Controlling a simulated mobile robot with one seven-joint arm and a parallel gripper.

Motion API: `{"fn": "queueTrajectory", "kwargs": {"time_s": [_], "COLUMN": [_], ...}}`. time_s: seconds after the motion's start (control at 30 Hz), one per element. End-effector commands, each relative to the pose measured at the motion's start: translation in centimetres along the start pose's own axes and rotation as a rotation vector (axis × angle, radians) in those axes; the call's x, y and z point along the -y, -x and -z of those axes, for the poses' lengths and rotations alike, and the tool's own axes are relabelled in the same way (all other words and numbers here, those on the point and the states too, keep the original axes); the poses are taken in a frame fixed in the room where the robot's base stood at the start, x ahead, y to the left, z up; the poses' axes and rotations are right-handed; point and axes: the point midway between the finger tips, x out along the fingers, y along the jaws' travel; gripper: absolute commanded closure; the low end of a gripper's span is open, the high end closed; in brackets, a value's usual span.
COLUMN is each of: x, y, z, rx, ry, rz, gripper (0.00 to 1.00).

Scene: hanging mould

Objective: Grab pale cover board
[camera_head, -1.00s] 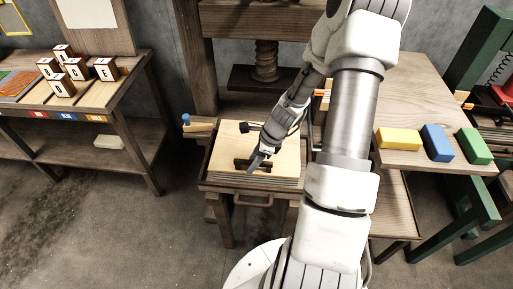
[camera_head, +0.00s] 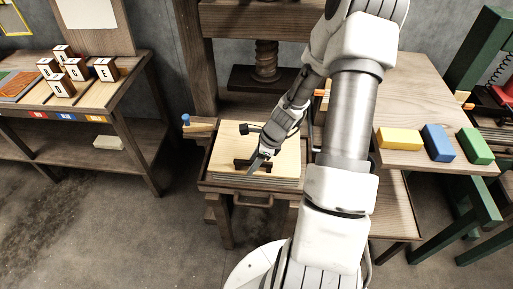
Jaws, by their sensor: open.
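The pale cover board (camera_head: 226,146) lies flat on top of a stack in a wooden tray on the small stand in the middle of the view. A dark handle bar (camera_head: 240,163) sits on the board near its front edge. My gripper (camera_head: 252,171) is open and low over the board, at the handle. I cannot tell whether the fingers straddle the handle or touch it. My wrist and arm hide the right part of the board.
A wooden press with a screw (camera_head: 265,62) stands behind the stand. A table at right holds yellow (camera_head: 399,139), blue (camera_head: 438,143) and green (camera_head: 474,146) blocks. A bench at left holds several letter blocks (camera_head: 77,69). Floor at front left is clear.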

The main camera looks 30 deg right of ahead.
Motion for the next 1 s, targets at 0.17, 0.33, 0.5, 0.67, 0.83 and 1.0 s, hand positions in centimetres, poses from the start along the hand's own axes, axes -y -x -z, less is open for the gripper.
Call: {"fn": "queueTrajectory", "kwargs": {"time_s": [0.17,0.33,0.5,0.67,0.83,1.0], "x": [0.0,0.0,0.0,0.0,0.0,0.0], "y": [0.01,0.01,0.0,0.0,0.0,0.0], "z": [-0.01,-0.01,-0.02,-0.02,-0.02,-0.02], "rx": [0.0,0.0,0.0,0.0,0.0,0.0], "ry": [0.0,0.0,0.0,0.0,0.0,0.0], "rz": [0.0,0.0,0.0,0.0,0.0,0.0], "gripper": [0.69,1.0,1.0,1.0,1.0,1.0]}}
